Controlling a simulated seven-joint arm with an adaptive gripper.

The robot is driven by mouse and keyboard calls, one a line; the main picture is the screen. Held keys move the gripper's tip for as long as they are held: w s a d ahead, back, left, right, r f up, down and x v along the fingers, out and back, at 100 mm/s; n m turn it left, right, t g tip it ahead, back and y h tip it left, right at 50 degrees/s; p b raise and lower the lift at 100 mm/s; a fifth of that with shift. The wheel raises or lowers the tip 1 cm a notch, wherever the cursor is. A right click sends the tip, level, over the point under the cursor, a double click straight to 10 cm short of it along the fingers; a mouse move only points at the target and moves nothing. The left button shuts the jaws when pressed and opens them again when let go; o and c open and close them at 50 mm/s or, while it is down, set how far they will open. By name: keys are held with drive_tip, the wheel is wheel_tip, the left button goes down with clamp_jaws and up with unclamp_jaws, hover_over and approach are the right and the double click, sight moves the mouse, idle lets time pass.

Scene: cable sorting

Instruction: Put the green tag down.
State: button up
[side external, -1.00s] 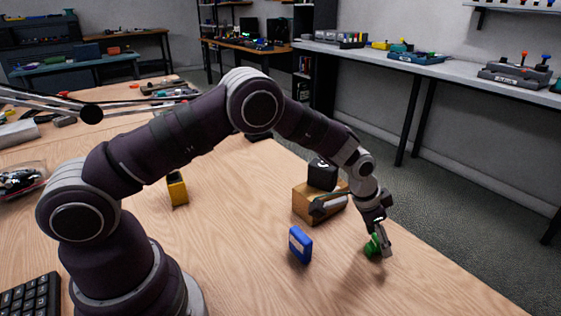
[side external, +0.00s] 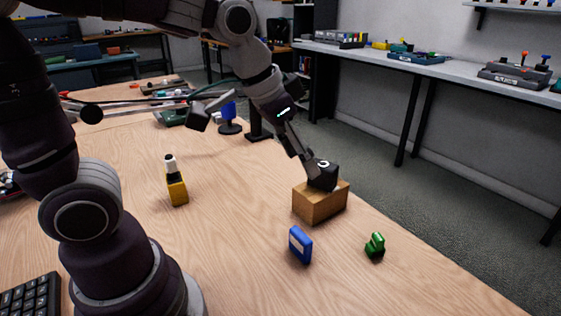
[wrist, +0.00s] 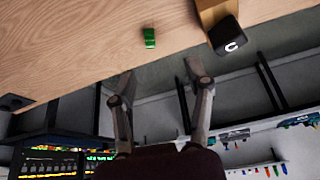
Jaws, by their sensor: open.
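The green tag (side external: 375,247) stands by itself on the wooden table, near its right edge. It also shows in the wrist view (wrist: 149,38), beyond my fingertips and apart from them. My gripper (side external: 308,168) is up and away from the tag, close to the black cube in the side view; whether it touches the cube is unclear there. In the wrist view my gripper (wrist: 160,80) has its two fingers spread with nothing between them.
A black cube (side external: 323,177) with a white mark sits on a brown block (side external: 320,203). A blue tag (side external: 300,245) stands left of the green tag, and a yellow object (side external: 177,190) is farther left. The table between them is clear.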

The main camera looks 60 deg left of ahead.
drive_tip(key=s+a+n, duration=0.2)
drive_tip(key=s, duration=0.6)
drive_tip(key=shift+s+a+t+y, duration=0.15)
drive_tip(key=shift+t+y, duration=0.15)
drive_tip(key=shift+y, duration=0.1)
